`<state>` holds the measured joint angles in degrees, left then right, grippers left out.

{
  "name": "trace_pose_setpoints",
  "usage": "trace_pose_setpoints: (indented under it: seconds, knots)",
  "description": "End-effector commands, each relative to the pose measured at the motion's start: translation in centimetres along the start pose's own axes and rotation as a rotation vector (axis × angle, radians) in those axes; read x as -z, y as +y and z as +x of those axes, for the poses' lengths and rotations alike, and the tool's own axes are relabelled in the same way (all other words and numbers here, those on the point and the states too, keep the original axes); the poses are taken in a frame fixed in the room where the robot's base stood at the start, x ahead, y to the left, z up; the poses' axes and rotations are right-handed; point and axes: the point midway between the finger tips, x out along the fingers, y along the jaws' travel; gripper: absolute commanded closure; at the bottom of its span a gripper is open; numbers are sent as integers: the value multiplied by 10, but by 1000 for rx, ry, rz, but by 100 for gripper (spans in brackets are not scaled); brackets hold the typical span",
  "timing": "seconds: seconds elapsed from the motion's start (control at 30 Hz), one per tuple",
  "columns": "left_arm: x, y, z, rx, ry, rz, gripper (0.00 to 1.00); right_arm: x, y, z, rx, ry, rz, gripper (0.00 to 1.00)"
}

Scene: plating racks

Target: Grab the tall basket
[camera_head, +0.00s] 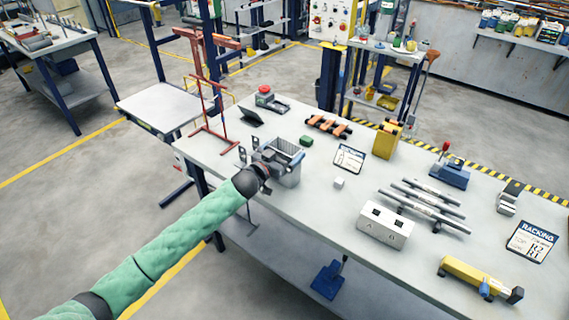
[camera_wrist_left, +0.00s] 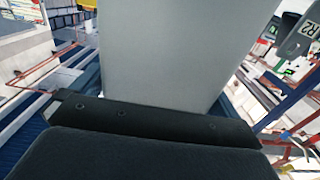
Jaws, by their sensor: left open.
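A grey open-topped basket (camera_head: 289,178) with tall walls stands on the light workbench, near its front left edge. My left gripper (camera_head: 254,153) is at the basket's left side, at about the height of its upper part, with the fingers apart. My wrist hides part of the basket's near left side. In the left wrist view a plain grey surface (camera_wrist_left: 165,50), which looks like the basket's wall, fills the middle very close to the gripper. Whether the gripper touches it cannot be told. My right gripper is not in view.
A red wire rack (camera_head: 222,110) stands just behind and left of the basket. On the workbench (camera_head: 310,207) are a green block (camera_head: 306,141), a small white cube (camera_head: 339,183), a white box marked A and B (camera_head: 384,230) and a tall yellow container (camera_head: 386,140). Bare bench lies right of the basket.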

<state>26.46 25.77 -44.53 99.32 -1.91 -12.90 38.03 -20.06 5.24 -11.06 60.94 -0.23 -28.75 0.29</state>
Motion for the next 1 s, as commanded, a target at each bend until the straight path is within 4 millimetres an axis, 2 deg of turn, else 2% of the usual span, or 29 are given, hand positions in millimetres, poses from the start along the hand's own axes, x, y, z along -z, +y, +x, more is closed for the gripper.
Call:
trace_pose_setpoints:
  seconds: [0.3, 0.53, 0.83, 1.0]
  knots:
    - [0, 0, 2, 0, 1, 0, 2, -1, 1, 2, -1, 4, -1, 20]
    - [0, 0, 2, 0, 1, 0, 46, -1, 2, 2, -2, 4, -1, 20]
    - [3, 0, 3, -1, 4, 1, 46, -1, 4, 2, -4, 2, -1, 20]
    - [12, 0, 3, -1, 6, 2, 46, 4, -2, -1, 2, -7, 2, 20]
